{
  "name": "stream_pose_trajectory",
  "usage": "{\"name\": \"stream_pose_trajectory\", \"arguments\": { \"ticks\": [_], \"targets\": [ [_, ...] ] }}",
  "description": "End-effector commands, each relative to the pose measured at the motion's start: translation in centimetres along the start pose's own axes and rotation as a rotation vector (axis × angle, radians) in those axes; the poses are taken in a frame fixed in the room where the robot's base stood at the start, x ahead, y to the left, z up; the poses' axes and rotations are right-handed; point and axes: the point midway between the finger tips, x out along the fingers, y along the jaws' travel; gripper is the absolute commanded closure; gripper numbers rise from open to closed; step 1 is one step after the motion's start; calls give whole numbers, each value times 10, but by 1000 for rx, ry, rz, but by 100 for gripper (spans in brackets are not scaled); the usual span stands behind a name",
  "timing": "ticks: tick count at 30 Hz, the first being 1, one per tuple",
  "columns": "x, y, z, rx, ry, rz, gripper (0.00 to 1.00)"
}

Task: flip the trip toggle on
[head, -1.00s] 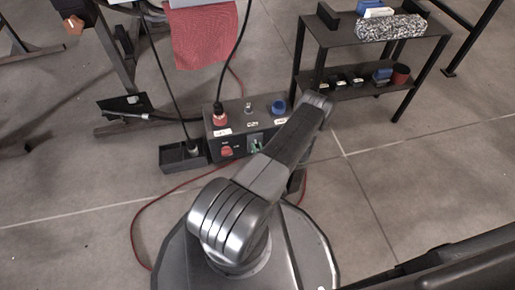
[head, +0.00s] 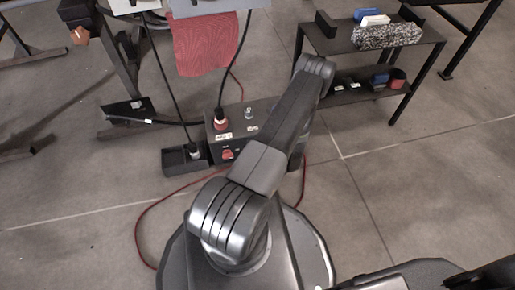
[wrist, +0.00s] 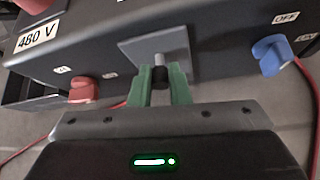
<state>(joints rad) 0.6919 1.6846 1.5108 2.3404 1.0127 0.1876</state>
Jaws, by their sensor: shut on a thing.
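The trip toggle (wrist: 158,62) is a small silver lever with a dark tip, on a grey square plate (wrist: 184,43) on the front of a dark box. My gripper (wrist: 161,80) has green fingers, shut on the toggle's tip in the wrist view. Whether the lever is up or down I cannot tell. In the head view the dark box (head: 240,121) stands on the floor, and my arm covers its right part, the toggle and my gripper.
A red knob (wrist: 83,89) is left of the toggle and a blue knob (wrist: 269,54) right of it. A red plug with a cable (head: 221,122) is on the box top. A black tray (head: 174,160) adjoins the box, and a shelf (head: 345,40) stands behind right.

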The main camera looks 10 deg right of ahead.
Motion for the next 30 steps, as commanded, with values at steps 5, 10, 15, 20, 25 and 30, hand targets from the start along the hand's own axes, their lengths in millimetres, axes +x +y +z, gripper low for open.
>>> {"name": "stream_pose_trajectory", "arguments": {
  "ticks": [5, 10, 15, 20, 25, 30],
  "targets": [
    [-2, 2, 8, 7, 121, -21, 100],
    [-2, 2, 10, 16, 207, -37, 100],
    [-1, 2, 11, 20, 259, -46, 100],
    [-1, 2, 12, 24, 280, -51, 100],
    [-1, 2, 12, 24, 284, -52, 100],
    [-1, 2, 12, 24, 283, -52, 100]
  ]
}}
